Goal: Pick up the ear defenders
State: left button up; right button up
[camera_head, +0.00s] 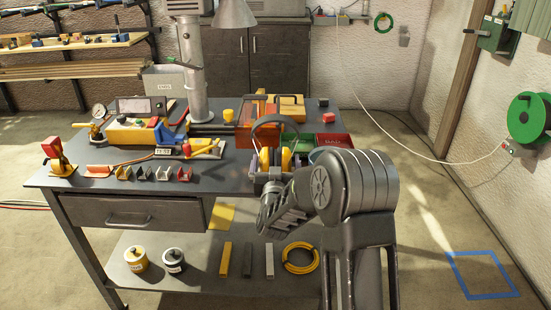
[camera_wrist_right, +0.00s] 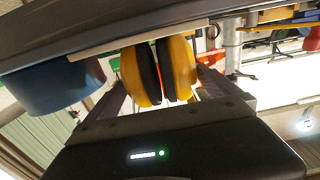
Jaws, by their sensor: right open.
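The ear defenders (camera_head: 285,158) stand near the table's front edge, with yellow cups and a dark headband arching up over them. In the right wrist view the yellow cups (camera_wrist_right: 182,68) with black pads lie between the two fingers of my right gripper (camera_wrist_right: 162,82). The fingers are open, with a gap visible beside the cups. In the head view my right gripper (camera_head: 270,182) is low in front of the cups, and my arm hides part of that area. Contact cannot be told. My left gripper is not in view.
A red tray marked BAD (camera_head: 335,141) and a green tray (camera_head: 300,139) lie behind the ear defenders. A blue round container (camera_wrist_right: 58,88) is close beside them. A grey column (camera_head: 195,75) stands further back. Small clamps and blocks (camera_head: 150,173) line the table's left front.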

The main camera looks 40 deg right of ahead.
jog(key=shift+p+x, duration=0.55)
jog(key=shift+x, duration=2.05)
jog(key=shift+r, duration=0.1)
jog(key=shift+c, duration=0.6)
jog(key=c, duration=1.4)
